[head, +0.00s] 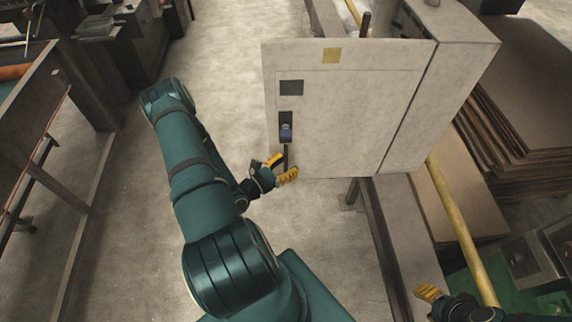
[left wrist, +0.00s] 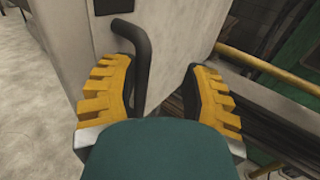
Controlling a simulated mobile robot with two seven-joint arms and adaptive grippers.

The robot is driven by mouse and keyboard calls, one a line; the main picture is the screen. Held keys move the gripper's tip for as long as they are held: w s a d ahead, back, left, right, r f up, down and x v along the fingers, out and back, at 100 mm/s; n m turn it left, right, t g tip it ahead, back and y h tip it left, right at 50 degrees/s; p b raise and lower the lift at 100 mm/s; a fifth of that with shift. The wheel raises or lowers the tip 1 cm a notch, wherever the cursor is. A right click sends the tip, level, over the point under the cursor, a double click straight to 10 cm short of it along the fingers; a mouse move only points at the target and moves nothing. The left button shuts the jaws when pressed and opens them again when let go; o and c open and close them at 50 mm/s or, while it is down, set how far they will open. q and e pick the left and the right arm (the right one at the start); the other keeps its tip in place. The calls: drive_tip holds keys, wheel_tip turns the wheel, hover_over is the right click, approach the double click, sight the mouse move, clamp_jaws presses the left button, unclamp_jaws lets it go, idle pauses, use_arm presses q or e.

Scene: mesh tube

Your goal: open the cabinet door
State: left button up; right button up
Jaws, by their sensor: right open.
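The cabinet (head: 345,110) has a pale grey door with a yellow label and a dark square panel. Its black upright handle (head: 286,158) is near the door's left edge. My left gripper (head: 279,171) is at the handle's lower end, with yellow fingers spread. In the left wrist view the curved black handle (left wrist: 143,62) runs down between the fingers, closer to the left one. I cannot tell whether a finger touches it. My right gripper (head: 430,293) is open and empty at the lower right, away from the door. Whether the door is ajar is unclear.
Stacked brown sheets (head: 525,80) lie right of the cabinet. A yellow rail (head: 462,225) and a grey beam (head: 385,240) run below it. Concrete floor (head: 225,75) is clear left of the door. A metal bench (head: 35,120) stands far left.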

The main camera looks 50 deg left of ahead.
use_arm(q)
drive_tip(key=shift+w+d, duration=0.1)
drive_tip(key=shift+d, duration=0.05)
idle(0.3)
drive_tip(key=s, duration=1.2)
idle(0.3)
